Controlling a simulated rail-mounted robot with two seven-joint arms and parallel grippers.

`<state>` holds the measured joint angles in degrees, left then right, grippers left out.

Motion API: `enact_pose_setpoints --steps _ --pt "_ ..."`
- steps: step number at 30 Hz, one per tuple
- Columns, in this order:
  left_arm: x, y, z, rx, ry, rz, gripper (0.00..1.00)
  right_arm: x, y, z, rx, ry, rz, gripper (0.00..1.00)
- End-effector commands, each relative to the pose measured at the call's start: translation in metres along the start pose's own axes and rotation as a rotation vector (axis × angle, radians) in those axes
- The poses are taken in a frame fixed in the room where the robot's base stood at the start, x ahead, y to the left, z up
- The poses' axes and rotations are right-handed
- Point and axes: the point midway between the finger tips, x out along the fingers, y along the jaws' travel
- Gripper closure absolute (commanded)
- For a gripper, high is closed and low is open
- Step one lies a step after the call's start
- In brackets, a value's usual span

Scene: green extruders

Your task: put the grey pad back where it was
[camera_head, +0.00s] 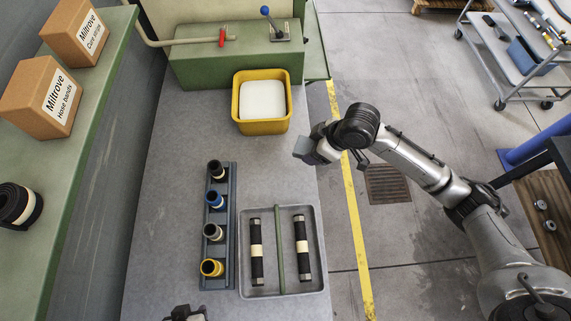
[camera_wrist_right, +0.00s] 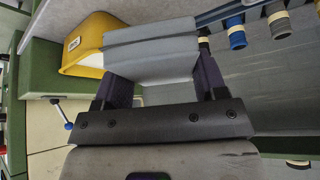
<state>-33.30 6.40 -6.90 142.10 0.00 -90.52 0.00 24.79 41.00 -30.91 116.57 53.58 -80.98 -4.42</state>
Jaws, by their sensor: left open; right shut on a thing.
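The bin holds a white block (camera_head: 262,99).
A dark rack (camera_head: 232,230) holds several upright tubes with coloured ends. Beside it a grey tray (camera_head: 317,215) holds two black hoses and a green divider. A green machine (camera_head: 215,72) with a lever stands behind the bin. The table (camera_head: 180,170) is clear left of the bin.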

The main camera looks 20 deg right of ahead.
Motion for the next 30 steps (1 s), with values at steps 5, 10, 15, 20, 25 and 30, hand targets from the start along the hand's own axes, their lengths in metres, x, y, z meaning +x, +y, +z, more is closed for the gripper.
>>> enact_pose_setpoints --steps 5,10,15,20,25,30 --pt "-0.012 -0.002 -0.002 0.007 -0.005 -0.005 0.57 0.021 -0.001 0.030 -0.174 -0.002 -0.106 0.57" --pt "-0.017 -0.004 -0.004 0.012 -0.005 -0.010 0.57 0.034 -0.002 0.052 -0.288 -0.001 -0.168 0.57" --pt "-0.019 -0.005 -0.005 0.012 -0.003 -0.010 0.57 0.043 -0.002 0.063 -0.344 0.000 -0.196 0.57" --pt "-0.019 -0.004 -0.005 0.011 -0.002 -0.009 0.57 0.068 0.000 0.053 -0.358 0.003 -0.204 0.57" --pt "-0.017 -0.003 -0.005 0.005 0.000 -0.005 0.57 0.105 0.004 0.032 -0.357 0.003 -0.204 0.57" --pt "-0.014 -0.001 -0.005 0.000 0.001 -0.002 0.57 0.135 0.007 0.015 -0.358 0.001 -0.202 0.57"
